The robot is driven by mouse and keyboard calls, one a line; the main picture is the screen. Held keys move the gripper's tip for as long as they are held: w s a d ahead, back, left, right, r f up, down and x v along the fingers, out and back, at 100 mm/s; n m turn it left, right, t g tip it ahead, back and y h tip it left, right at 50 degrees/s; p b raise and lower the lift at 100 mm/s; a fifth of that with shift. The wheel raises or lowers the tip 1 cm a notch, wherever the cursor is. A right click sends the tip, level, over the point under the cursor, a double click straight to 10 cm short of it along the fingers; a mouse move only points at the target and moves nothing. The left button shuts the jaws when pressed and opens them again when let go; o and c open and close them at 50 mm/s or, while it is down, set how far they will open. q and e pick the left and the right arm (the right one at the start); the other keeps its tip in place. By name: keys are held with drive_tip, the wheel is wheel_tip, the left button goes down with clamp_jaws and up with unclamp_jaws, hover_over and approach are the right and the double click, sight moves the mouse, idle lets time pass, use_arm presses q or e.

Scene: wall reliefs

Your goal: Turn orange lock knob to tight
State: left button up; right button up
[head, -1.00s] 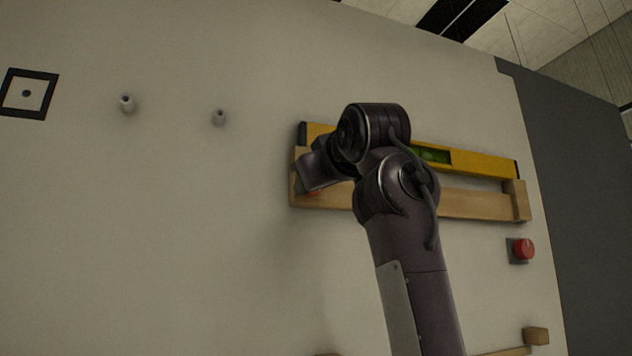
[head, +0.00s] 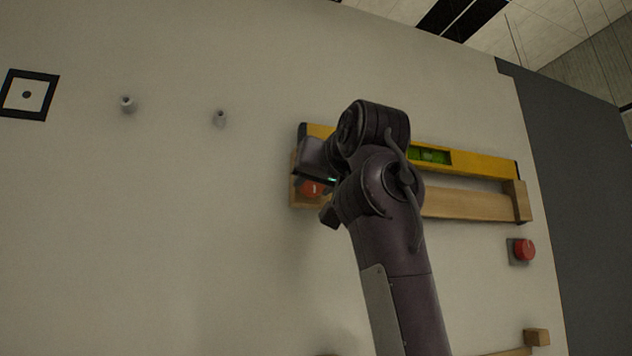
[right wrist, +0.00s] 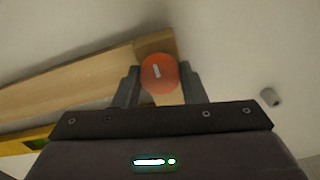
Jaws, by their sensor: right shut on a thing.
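The orange lock knob (right wrist: 160,73) is round with a pale line mark on its face. It sits at the end of a wooden ledge (right wrist: 75,88). In the head view the knob (head: 312,188) shows at the ledge's left end, partly covered by my right arm. My right gripper (right wrist: 160,82) has one finger on each side of the knob and is shut on it. The pale mark is slightly tilted in the right wrist view. My left gripper is not in view.
A yellow spirit level (head: 480,163) with a green vial rests on the wooden ledge (head: 470,204). A red button (head: 524,249) is at the lower right. Two grey pegs (head: 127,103) and a black-framed square (head: 28,94) are at the left. The wall between is bare.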

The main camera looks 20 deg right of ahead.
drive_tip(key=shift+f, duration=0.1)
idle(0.3)
drive_tip(key=o, duration=1)
drive_tip(key=s+b, duration=0.4)
drive_tip(key=s, duration=0.3)
drive_tip(key=shift+s+d, duration=0.15)
drive_tip(key=shift+s, duration=0.2)
